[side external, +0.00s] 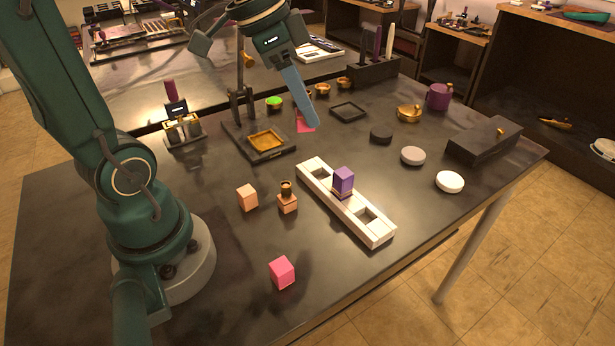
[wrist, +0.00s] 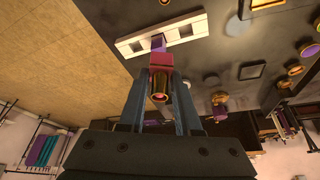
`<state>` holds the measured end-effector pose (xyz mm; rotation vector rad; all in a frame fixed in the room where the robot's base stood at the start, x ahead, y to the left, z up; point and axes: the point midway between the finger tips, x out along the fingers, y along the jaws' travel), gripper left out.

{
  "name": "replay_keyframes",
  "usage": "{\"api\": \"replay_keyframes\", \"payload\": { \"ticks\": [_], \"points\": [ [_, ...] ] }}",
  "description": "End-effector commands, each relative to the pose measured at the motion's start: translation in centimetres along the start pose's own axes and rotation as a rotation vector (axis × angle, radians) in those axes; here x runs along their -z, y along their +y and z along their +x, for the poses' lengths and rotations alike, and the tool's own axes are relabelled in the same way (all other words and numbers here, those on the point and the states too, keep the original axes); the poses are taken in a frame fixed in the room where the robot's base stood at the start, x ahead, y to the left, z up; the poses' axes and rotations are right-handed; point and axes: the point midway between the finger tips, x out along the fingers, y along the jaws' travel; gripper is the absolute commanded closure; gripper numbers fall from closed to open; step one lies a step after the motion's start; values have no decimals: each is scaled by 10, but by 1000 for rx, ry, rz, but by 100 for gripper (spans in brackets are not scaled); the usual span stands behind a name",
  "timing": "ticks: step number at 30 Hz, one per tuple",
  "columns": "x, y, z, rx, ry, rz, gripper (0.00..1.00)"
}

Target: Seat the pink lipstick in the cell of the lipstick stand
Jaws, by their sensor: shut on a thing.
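My gripper (side external: 311,122) is raised over the table, left of and behind the lipstick stand in the side view. In the wrist view its fingers (wrist: 159,78) are shut on the pink lipstick (wrist: 160,62), which shows a pink block and a gold round end. In the side view the pink lipstick (side external: 304,124) is partly hidden behind the fingers. The white lipstick stand (side external: 384,237) is a long bar with square cells; it also shows in the wrist view (wrist: 198,18). A purple lipstick (side external: 343,180) stands in its middle cell. The cells at both ends look empty.
A black base with a gold tray (side external: 266,140) is behind left. Round lids (side external: 449,182) and a dark box (side external: 484,141) lie to the right.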

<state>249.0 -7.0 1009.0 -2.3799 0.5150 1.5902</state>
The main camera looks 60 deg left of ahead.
Motion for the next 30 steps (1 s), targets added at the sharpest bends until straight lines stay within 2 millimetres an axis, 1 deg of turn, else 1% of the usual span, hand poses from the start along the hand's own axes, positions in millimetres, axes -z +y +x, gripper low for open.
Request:
{"api": "replay_keyframes", "payload": {
  "ticks": [8,12,15,18,21,25,28,30],
  "points": [
    [13,-7,7,-194,-1,451,100],
    [20,-15,17,-303,-1,716,100],
    [23,-22,26,-368,-2,873,100],
    [24,-30,36,-416,-1,990,100],
    [23,-39,46,-443,-2,1057,100],
    [16,-52,64,-435,-2,1040,100],
    [11,-53,73,-431,-1,1030,100],
    [6,-54,83,-430,-1,1026,100]
  ]
}}
